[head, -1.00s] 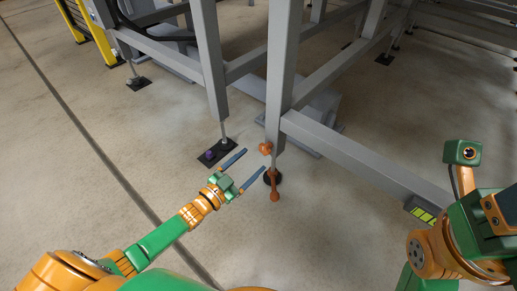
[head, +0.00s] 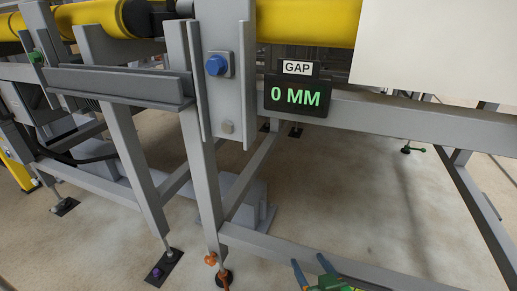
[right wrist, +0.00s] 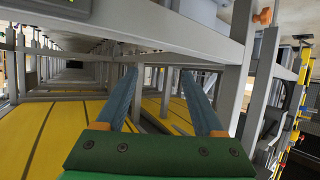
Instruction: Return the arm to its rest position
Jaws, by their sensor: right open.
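My right gripper (head: 309,261) pokes in at the bottom edge of the head view. Its two blue-grey fingers stand apart with nothing between them. In the right wrist view the fingers (right wrist: 158,72) are also spread and empty. An orange lever (head: 224,281) at the foot of a grey post lies to the left of the gripper, clear of it. My left gripper is not in view.
A grey frame beam (head: 310,258) runs close behind the right gripper. A display (head: 296,98) reads "GAP 0 MM", with a blue button (head: 215,65) on the post to its left. Yellow rollers (head: 300,22) lie above. Open floor (head: 345,205) shows under the frame.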

